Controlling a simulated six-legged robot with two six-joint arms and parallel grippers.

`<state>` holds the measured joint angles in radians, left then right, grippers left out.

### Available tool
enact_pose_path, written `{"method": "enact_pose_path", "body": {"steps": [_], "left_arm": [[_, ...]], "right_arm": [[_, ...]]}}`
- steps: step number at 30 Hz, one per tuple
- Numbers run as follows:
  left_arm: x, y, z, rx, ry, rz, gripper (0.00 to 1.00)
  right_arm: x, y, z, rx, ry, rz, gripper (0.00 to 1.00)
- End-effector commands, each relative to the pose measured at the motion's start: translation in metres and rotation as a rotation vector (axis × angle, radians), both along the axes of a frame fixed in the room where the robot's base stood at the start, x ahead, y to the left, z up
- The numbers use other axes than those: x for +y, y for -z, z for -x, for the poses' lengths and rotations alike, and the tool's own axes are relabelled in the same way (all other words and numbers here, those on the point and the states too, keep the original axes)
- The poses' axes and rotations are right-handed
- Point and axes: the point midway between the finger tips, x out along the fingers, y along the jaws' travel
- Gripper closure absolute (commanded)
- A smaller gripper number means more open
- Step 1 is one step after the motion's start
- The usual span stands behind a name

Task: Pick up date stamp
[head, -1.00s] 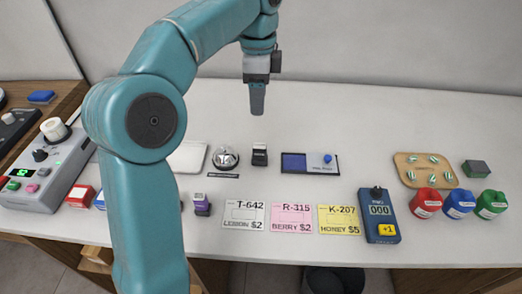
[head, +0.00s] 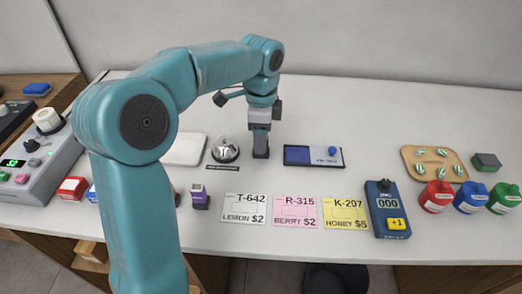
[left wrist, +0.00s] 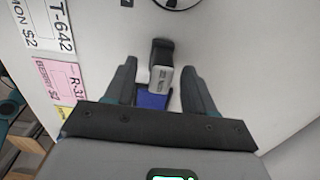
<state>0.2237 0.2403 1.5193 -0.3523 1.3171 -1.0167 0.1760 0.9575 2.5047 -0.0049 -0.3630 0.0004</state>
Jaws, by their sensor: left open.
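The black and silver stamp, which looks like the date stamp (left wrist: 161,66), stands between the fingers of my left gripper in the left wrist view. My left gripper (left wrist: 159,72) is open around it, with a gap visible on both sides. In the head view my left gripper (head: 260,150) points down at the stamp's place, just right of the bell, and hides most or all of the stamp. My right gripper is not in view.
A silver call bell (head: 225,151) is close on the left. A blue and grey pad (head: 313,156) lies close on the right. A purple stamp (head: 200,197) and price cards (head: 295,212) lie nearer the front. The counter behind is clear.

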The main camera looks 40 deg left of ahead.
Motion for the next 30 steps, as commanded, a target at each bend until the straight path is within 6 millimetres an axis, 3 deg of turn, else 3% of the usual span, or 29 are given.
{"method": "enact_pose_path", "body": {"steps": [3,10,15,25,30], "left_arm": [[0.001,0.011,0.000,0.001,0.000,0.000,0.46],[0.001,0.011,-0.001,0.000,0.000,0.000,0.49],[0.001,0.011,-0.001,0.000,0.000,0.000,1.00],[0.001,0.008,-0.001,-0.001,0.000,-0.001,1.00],[0.001,-0.010,-0.001,-0.004,0.000,-0.002,1.00]], "right_arm": [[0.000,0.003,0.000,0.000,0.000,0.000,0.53],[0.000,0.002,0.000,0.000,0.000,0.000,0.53],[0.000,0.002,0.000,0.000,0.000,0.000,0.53],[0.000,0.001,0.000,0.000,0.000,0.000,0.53],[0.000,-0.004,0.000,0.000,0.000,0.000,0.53]]}}
